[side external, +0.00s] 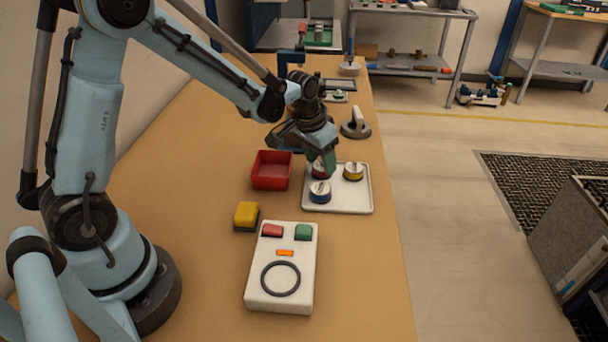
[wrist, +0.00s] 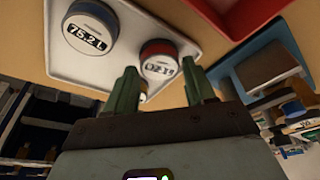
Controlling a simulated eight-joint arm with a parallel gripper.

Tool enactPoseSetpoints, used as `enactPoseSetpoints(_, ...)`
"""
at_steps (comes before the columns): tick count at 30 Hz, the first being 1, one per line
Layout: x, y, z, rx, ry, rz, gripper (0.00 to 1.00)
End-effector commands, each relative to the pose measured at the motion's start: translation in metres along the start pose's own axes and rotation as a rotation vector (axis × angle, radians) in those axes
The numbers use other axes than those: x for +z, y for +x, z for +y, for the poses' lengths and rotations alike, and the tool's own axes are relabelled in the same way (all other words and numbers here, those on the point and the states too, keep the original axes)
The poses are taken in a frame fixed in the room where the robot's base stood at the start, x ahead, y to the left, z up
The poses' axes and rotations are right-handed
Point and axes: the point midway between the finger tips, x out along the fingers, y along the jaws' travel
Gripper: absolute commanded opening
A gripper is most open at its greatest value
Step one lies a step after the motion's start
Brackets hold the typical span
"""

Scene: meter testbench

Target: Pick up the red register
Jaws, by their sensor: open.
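The red register (side external: 318,173) stands on a white tray (side external: 362,203), partly hidden behind my gripper (side external: 321,165) in the side view. In the wrist view the red register (wrist: 160,62) has a white dial face with dark digits and a red rim. It shows between and just beyond the tips of my green fingers (wrist: 163,78). The fingers are apart and nothing is held between them. I cannot tell whether they touch the register.
A blue register (side external: 320,192), also in the wrist view (wrist: 90,28), and a yellow register (side external: 353,172) share the tray. A red bin (side external: 271,183) stands left. A yellow block (side external: 246,215) and a white button panel (side external: 303,262) lie nearer. The table's right edge is close.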

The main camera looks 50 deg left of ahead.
Motion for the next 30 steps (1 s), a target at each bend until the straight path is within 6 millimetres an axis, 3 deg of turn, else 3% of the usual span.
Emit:
enactPoseSetpoints(4, -0.0001, 0.0107, 0.0001, 0.0, 0.0, 0.001, 0.54)
enactPoseSetpoints(12, 0.0, 0.0124, 0.0002, 0.0, 0.0, 0.001, 0.54)
enactPoseSetpoints(20, 0.0, 0.0122, 0.0001, 0.0, 0.0, 0.001, 0.17)
enactPoseSetpoints(30, -0.0005, 0.0098, 0.0, -0.001, 0.0, 0.0, 0.16)
